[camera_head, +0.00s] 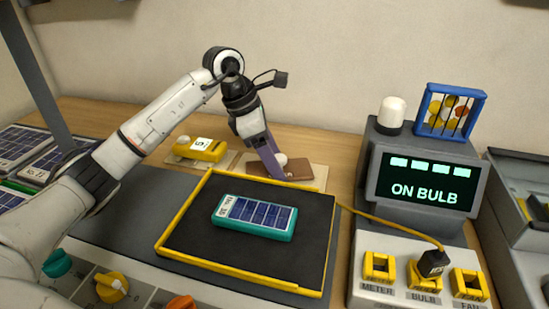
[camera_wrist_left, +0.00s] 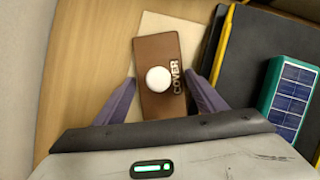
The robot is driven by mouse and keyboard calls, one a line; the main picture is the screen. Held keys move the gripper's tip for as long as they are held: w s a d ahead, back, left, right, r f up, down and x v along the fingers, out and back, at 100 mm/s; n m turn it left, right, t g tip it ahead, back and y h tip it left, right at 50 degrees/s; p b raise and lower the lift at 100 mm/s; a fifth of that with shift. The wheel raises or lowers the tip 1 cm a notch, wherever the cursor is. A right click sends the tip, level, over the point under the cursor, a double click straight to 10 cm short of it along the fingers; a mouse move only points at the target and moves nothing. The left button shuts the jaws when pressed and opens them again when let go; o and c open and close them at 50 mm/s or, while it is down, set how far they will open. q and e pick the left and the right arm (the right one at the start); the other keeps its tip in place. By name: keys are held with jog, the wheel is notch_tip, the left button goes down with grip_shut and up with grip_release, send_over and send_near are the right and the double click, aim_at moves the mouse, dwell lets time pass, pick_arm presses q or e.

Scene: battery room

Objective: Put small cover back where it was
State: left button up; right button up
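The small cover (camera_wrist_left: 153,52) is a flat brown plate with a white round knob and the word COVER. It lies on a pale square pad (camera_wrist_left: 199,40). In the head view the cover (camera_head: 301,167) is at the back, behind the yellow-edged tray, partly hidden by my gripper. My left gripper (camera_wrist_left: 160,82) is open, with its purple fingers on either side of the cover's near end. In the head view the left gripper (camera_head: 274,168) points down at the cover. I cannot tell whether the fingers touch it. My right gripper is not in view.
A black tray with a yellow rim (camera_head: 325,245) holds a teal solar panel block (camera_head: 255,217). A grey console (camera_head: 425,185) reads ON BULB, with a yellow cable and plug (camera_head: 432,263) in front.

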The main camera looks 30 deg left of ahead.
pick_arm(q)
jog(key=shift+o, duration=1.3)
jog(key=shift+r, duration=0.25)
jog(key=v, duration=1.2)
jog(key=shift+p, duration=0.35)
jog(key=shift+w, duration=0.1)
